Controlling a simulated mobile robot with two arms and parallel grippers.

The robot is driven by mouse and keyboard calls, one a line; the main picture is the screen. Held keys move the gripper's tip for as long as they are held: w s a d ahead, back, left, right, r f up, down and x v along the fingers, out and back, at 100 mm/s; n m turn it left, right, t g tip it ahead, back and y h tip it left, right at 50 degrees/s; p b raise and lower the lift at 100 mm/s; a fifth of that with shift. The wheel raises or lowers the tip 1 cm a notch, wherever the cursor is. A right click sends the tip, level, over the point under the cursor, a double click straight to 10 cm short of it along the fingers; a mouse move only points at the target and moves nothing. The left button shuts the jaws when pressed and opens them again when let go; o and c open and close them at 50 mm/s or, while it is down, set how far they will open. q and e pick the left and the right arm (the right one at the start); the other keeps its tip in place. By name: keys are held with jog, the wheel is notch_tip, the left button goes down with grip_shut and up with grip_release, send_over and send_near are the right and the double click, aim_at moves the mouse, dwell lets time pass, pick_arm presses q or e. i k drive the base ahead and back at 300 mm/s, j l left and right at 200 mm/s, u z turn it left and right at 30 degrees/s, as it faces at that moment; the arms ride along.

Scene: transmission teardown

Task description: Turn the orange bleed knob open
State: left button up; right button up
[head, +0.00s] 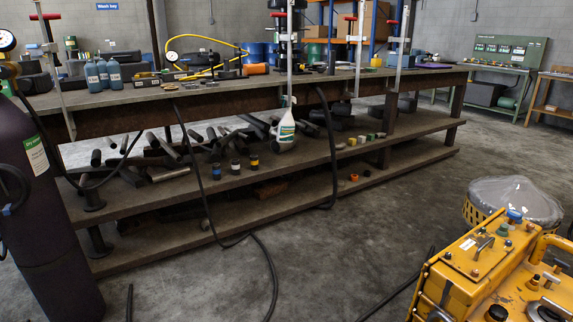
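I cannot pick out the orange bleed knob with certainty. A yellow machine (455,292) at the lower right carries a blue-topped fitting (514,216), several small levers and dark caps on its top. Its right and lower parts are cut off by the frame. A short orange cylinder (256,69) lies on the long workbench (140,96), and a small orange piece (354,177) sits on the lowest shelf; both are too small to tell what they are. Neither of my grippers shows.
A dark gas cylinder (45,220) with a gauge stands at the left. Black hoses (265,250) cross the floor. A wrapped yellow basket (515,197) stands behind the machine. The middle floor is otherwise open.

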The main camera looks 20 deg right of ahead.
aim_at(530, 227)
jog(key=i+j+z, duration=0.1)
jog(key=i, duration=0.35)
jog(key=i+j+z, duration=0.15)
jog(key=i, duration=0.35)
jog(key=i+j+z, duration=0.1)
jog(key=i, duration=0.35)
jog(key=i+j+z, duration=0.15)
jog(key=i+j, duration=0.15)
jog(key=i, duration=0.15)
jog(key=i+l+z, duration=0.5)
jog(key=i+z, duration=1.1)
jog(key=i+j+z, duration=0.4)
jog(key=i+z, duration=0.15)
jog(key=i, duration=2.15)
jog(key=z, duration=0.45)
jog(key=i+z, duration=0.1)
jog(key=z, duration=0.85)
jog(key=i+j+z, duration=0.1)
jog(key=z, duration=0.8)
jog(key=i+l+z, duration=0.15)
jog(key=z, duration=0.3)
jog(key=i+z, duration=0.15)
jog(key=z, duration=0.3)
jog(key=i+l+z, duration=0.1)
jog(key=z, duration=0.35)
